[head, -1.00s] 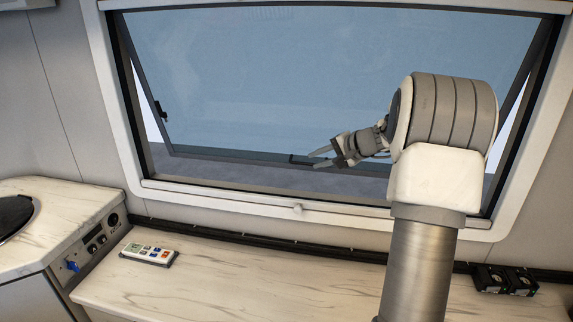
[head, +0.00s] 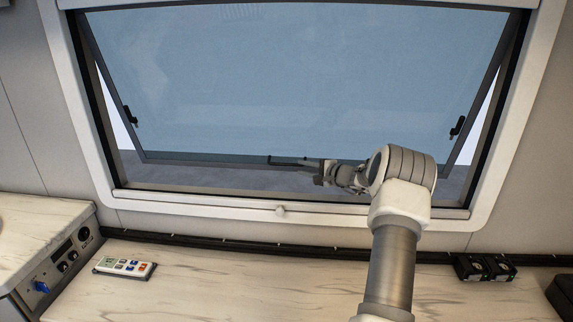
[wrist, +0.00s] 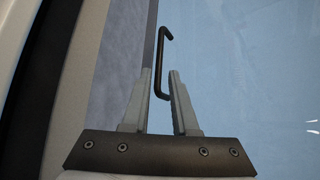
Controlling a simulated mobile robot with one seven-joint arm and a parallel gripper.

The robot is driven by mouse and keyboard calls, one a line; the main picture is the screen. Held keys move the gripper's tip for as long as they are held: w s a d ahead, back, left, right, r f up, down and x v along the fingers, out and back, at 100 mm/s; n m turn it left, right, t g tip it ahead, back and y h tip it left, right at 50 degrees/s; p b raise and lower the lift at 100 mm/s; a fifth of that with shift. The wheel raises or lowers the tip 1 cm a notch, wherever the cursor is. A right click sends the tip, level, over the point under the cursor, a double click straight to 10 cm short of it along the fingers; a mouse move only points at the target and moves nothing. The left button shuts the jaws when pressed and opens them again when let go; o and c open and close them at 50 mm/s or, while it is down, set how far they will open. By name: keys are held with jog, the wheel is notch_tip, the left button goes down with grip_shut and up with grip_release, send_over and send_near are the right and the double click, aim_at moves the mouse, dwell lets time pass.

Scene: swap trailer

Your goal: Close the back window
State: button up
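The back window (head: 300,80) is a large bluish pane hinged at the top and tilted outward at the bottom, standing open in its white frame (head: 180,203). A dark bar handle (head: 284,159) sits at the middle of the pane's lower edge; in the wrist view the handle (wrist: 163,62) is a black bent bar. My gripper (head: 300,164) reaches through the opening to it. In the wrist view my gripper (wrist: 160,82) is open, with one finger on each side of the handle's near end. Whether either finger touches it, I cannot tell.
A marble-look counter (head: 230,285) runs below the window. A black latch (head: 457,127) shows on the pane's right side.

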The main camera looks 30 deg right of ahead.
aim_at(288, 164)
jog(key=p+x, duration=0.1)
jog(key=x, duration=0.8)
jog(key=shift+w, duration=0.2)
jog(key=shift+f, duration=0.1)
grip_shut()
dwell(1.1)
